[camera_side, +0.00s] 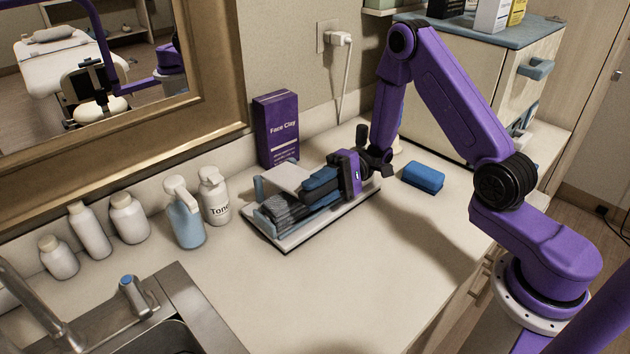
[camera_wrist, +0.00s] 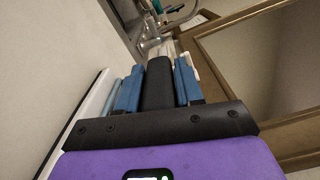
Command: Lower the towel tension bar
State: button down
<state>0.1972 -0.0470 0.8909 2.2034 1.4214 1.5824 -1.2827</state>
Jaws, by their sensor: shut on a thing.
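The towel holder (camera_side: 291,242) is a low stand with a pale base and a blue-grey upright at its left end. Folded grey towels (camera_side: 281,214) lie in it, and a pale flat plate (camera_side: 288,176) shows above and behind them. My gripper (camera_side: 309,190) reaches in from the right, low over the towels. In the wrist view, my gripper's blue fingers (camera_wrist: 158,84) are shut on a dark bar (camera_wrist: 158,90), apparently the towel tension bar. My fingers hide most of the bar in the side view, so I cannot tell whether it touches the towels.
A purple Face Clay box (camera_side: 277,130) stands behind the holder. A toner bottle (camera_side: 214,196) and a blue pump bottle (camera_side: 185,218) stand left of it. A blue block (camera_side: 423,177) lies to the right. The sink (camera_side: 165,315) is at front left. The counter in front is clear.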

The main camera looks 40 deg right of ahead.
jog(key=shift+d+f, duration=0.1)
jog(key=shift+f, duration=0.3)
jog(key=shift+w, duration=0.1)
jog(key=c, duration=0.8)
grip_release()
jog(key=shift+c, duration=0.2)
jog(key=shift+r, duration=0.15)
